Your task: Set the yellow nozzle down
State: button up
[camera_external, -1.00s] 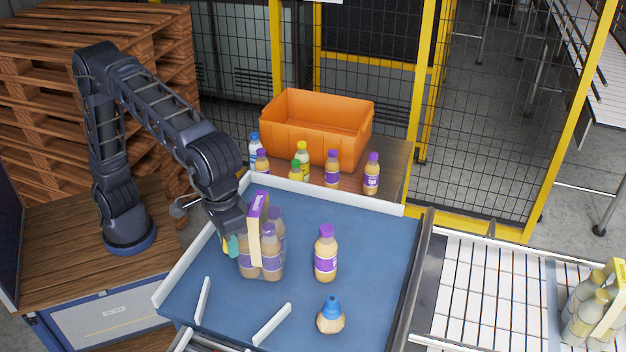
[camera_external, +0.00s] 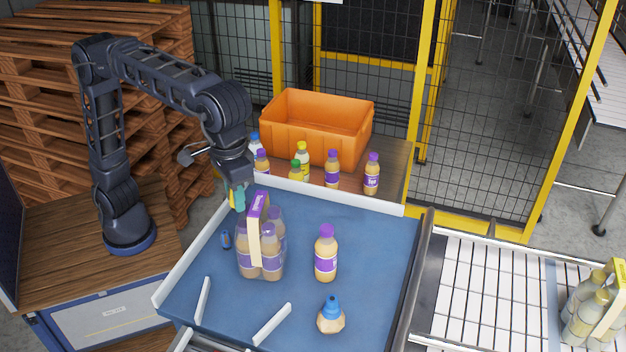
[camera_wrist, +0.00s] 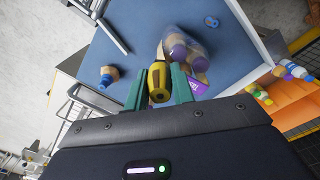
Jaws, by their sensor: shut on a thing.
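The yellow nozzle (camera_wrist: 158,82), with dark markings, is between the two green fingers of my gripper (camera_wrist: 160,90) in the wrist view. My gripper is shut on it. In the external view my gripper (camera_external: 237,198) is above the back left part of the blue table (camera_external: 370,290), behind and left of the bottle pack. The nozzle is hard to make out there. In the wrist view the blue table surface (camera_wrist: 135,60) lies below the nozzle, and the two look apart.
A wrapped bottle pack (camera_external: 271,261) with a purple and cream carrier stands near my gripper. A small blue piece (camera_external: 226,239) lies left of it. An orange crate (camera_external: 312,142) and several bottles are behind.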

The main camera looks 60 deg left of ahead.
jog(key=w+a+m, duration=0.1)
jog(key=w+a, duration=0.3)
jog(key=a, duration=0.6)
jog(key=w+a+m, duration=0.1)
jog(key=w+a, duration=0.2)
jog(key=a, duration=0.7)
jog(key=f, duration=2)
jog(key=shift+w+f, duration=0.2)
jog(key=shift+f, duration=2.5)
jog(key=shift+f, duration=0.15)
jog(key=o, duration=1)
